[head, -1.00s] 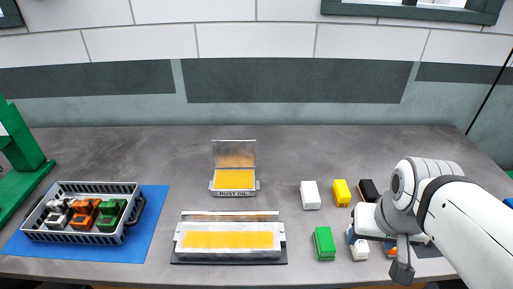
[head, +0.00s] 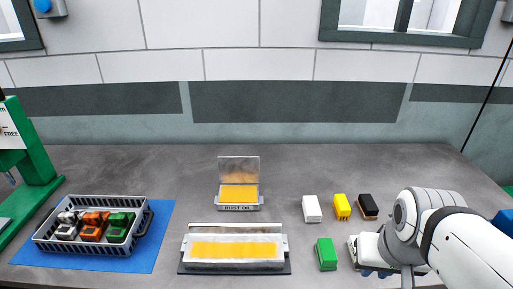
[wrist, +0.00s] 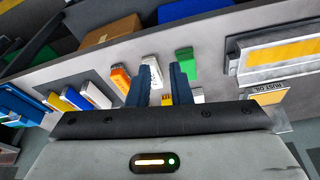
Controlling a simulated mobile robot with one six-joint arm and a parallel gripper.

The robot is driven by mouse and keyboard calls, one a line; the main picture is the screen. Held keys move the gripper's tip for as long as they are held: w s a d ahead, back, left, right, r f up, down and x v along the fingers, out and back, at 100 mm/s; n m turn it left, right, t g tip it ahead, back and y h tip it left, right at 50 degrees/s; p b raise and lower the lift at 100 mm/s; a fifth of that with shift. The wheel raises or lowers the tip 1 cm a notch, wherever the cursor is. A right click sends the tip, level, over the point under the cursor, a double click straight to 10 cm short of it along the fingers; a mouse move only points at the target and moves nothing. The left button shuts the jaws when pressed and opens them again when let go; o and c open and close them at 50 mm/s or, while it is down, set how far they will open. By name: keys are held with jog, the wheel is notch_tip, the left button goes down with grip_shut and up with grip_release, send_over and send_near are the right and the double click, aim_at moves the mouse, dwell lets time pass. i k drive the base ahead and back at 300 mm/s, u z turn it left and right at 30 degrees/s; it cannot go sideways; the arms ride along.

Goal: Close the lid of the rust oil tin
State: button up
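The rust oil tin (head: 239,206) is a small metal tin with a yellow pad, standing near the middle of the grey bench. Its clear lid (head: 238,165) stands upright at the back, open. In the head view my arm is at the lower right, well to the right of the tin, and the fingertips are not visible.
A larger open tin (head: 235,264) with a yellow pad stands in front. White (head: 312,209), yellow (head: 342,207), black (head: 368,206) and green (head: 327,254) blocks stand to the right. A crate of small engines (head: 134,247) sits on a blue mat (head: 150,262) at left.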

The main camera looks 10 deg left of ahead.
aim_at(231, 169)
jog(key=u, duration=0.1)
jog(key=k, duration=0.3)
jog(key=z, duration=0.9)
jog(key=k, duration=1.3)
jog(key=u, duration=1.1)
jog(key=i, duration=1.7)
jog(key=u, duration=0.05)
